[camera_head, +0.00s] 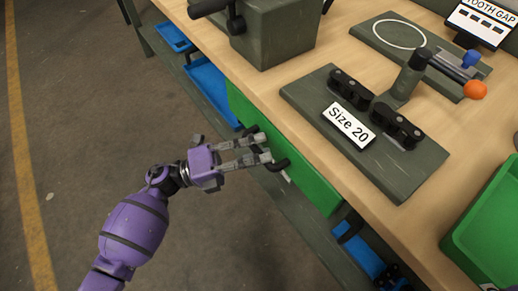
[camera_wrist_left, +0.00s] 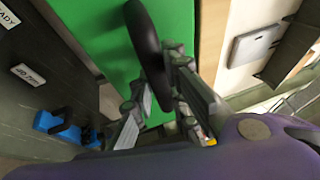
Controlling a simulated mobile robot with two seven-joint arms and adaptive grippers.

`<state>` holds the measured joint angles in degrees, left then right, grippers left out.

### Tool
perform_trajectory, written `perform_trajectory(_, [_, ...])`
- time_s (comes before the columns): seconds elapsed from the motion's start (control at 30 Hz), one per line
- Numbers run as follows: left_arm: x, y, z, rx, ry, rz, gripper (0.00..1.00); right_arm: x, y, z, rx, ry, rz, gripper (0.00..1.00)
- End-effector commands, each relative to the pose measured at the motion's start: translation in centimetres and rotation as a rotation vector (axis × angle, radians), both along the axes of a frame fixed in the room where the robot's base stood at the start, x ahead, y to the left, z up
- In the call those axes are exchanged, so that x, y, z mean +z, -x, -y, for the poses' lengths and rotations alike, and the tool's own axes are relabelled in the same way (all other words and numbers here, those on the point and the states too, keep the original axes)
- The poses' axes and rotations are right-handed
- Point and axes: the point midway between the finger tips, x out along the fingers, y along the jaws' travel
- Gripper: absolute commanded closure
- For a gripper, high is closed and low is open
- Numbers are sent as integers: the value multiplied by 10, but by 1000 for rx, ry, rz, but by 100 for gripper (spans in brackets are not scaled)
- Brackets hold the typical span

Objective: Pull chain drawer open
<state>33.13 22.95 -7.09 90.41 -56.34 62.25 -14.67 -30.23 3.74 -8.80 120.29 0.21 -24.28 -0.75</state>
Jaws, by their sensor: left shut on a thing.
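The green chain drawer (camera_head: 302,165) sits under the front edge of the wooden bench top, and its front looks flush with the bench in the head view. Its dark handle (camera_head: 278,165) stands out from the green front. The handle (camera_wrist_left: 148,45) and green drawer front (camera_wrist_left: 98,32) also fill the middle of the left wrist view. My left gripper (camera_head: 264,147) is shut on the handle, with its fingers on either side of it; in the wrist view the fingers (camera_wrist_left: 160,95) clasp the black bar. My right gripper does not show in either view.
On the wooden bench (camera_head: 408,217) stand a "Size 20" fixture (camera_head: 310,92), a lever with an orange knob (camera_head: 476,90) and a green bin (camera_head: 490,235). Blue bins (camera_head: 213,88) sit below the bench. The floor (camera_head: 90,100) at left is clear.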

Motion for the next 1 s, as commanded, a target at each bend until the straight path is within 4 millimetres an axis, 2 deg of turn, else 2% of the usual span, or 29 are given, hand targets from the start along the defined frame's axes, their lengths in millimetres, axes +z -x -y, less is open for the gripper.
perform_trajectory(0.27, [-2, 26, -36, 1, -9, 2, 100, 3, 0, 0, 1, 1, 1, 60])
perform_trajectory(1.0, [-2, 145, -200, 3, -9, 0, 100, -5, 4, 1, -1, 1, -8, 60])
